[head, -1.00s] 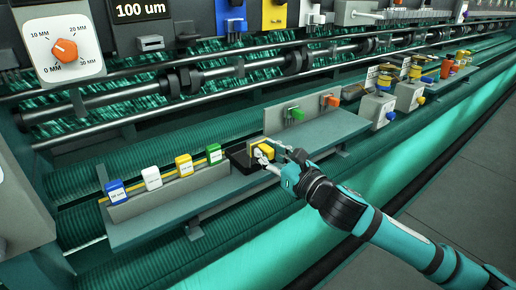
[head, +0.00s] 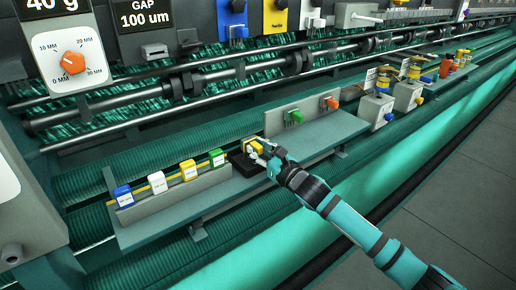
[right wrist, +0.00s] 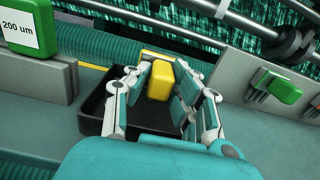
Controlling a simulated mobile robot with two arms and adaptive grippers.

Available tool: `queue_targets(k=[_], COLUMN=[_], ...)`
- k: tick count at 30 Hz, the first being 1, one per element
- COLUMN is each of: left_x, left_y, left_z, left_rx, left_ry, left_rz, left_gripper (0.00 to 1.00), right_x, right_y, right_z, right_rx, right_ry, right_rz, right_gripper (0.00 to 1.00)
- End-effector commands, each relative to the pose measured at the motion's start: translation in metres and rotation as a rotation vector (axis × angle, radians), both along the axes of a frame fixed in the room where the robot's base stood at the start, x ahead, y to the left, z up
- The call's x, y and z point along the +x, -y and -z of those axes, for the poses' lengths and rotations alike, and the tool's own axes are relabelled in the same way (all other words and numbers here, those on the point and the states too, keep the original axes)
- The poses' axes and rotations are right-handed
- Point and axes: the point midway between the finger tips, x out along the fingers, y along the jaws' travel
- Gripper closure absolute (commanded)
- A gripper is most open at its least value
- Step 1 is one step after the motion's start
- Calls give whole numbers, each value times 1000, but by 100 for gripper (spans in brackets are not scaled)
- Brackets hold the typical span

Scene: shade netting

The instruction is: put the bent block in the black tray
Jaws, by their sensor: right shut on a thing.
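A yellow block (head: 252,146), which I take for the bent block, is held in my right gripper (head: 262,154). Its bend is hard to make out. In the right wrist view the block (right wrist: 160,80) stands between the fingers of the right gripper (right wrist: 158,95), which are shut on it. The black tray (head: 240,164) lies on the grey ledge under the gripper. In the right wrist view the tray (right wrist: 93,108) shows around and behind the fingers, with the block over it. Whether the block touches the tray floor I cannot tell. My left gripper is not in view.
Blue (head: 123,196), white (head: 157,182), yellow and green (head: 217,157) labelled blocks stand in a row left of the tray. A green piece (head: 294,117) and an orange piece (head: 331,103) sit on a raised plate to the right. Rollers and bars run behind.

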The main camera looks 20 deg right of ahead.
Motion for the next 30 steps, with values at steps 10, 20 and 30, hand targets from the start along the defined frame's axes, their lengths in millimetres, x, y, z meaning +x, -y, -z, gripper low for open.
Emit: queue_targets(k=[10,20,30], left_x=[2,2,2], left_y=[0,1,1], left_z=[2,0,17], left_rx=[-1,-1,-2], left_ry=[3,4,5], left_rz=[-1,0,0], left_gripper=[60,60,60], right_x=[0,0,-49], right_y=[0,0,18], right_z=[3,1,6], right_rx=[0,0,-5], right_ry=[-1,-1,-2], right_rz=[0,0,-1], right_gripper=[62,56,56])
